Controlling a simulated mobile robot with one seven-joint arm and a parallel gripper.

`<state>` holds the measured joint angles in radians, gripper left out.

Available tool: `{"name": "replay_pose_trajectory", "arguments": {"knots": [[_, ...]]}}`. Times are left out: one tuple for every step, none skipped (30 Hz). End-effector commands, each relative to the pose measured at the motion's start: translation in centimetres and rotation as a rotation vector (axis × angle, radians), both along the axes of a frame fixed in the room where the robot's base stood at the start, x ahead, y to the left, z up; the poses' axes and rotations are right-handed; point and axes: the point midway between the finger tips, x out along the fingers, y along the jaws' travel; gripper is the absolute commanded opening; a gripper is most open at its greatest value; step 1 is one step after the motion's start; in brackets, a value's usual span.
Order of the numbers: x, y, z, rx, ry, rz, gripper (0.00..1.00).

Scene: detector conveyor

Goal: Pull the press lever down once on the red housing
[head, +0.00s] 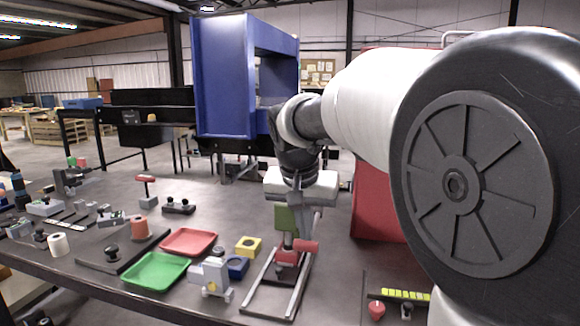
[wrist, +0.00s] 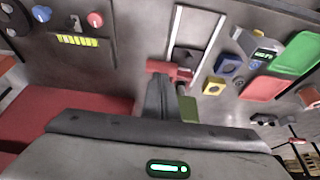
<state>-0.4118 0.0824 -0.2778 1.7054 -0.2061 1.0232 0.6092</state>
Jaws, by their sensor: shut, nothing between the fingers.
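The press stands on a pale rail frame (head: 262,297) near the table's front edge. A red piece with a horizontal red handle (head: 305,246) sits low on it, below an upright green block (head: 284,219). In the wrist view the red piece (wrist: 168,68) lies just beyond my fingertips and the green block (wrist: 188,108) is beside them on the right. My gripper (head: 298,207) points down over the press. It is shut and empty, seen as a dark finger pair (wrist: 159,88) in the wrist view. I cannot tell whether the fingertips touch the red piece.
A green tray (head: 155,272), a red tray (head: 189,242), a blue block (head: 236,266) and a yellow block (head: 248,246) lie left of the press. A large red panel (head: 375,205) stands to the right, with a control panel (head: 405,293) in front. A blue frame (head: 222,75) rises behind.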

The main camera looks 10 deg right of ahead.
Motion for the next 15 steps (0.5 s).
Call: {"name": "replay_pose_trajectory", "arguments": {"knots": [[0.0,0.0,0.9,0.000,-0.001,-0.001,0.00],[0.0,0.0,1.1,0.000,-0.001,-0.001,0.00],[0.0,0.0,1.3,0.000,-0.002,-0.001,0.00],[0.0,0.0,1.3,0.000,-0.002,-0.001,0.00],[0.0,0.0,1.3,0.000,-0.002,-0.001,0.00],[0.0,0.0,1.3,0.000,-0.002,-0.001,0.00],[0.0,0.0,1.2,0.000,-0.003,-0.001,0.00],[0.0,0.0,1.3,0.000,-0.003,-0.001,0.00],[0.0,0.0,1.5,0.000,-0.003,-0.001,0.00],[0.1,0.0,1.7,0.000,-0.004,-0.001,0.00],[0.1,-0.1,1.9,0.000,-0.004,-0.001,0.00],[0.2,-0.1,2.2,0.000,-0.004,-0.001,0.00],[0.2,-0.1,2.5,0.000,-0.004,-0.001,0.00],[0.3,-0.1,2.8,0.000,-0.004,-0.001,0.00],[0.4,-0.1,3.3,0.000,-0.004,-0.001,0.00]]}}
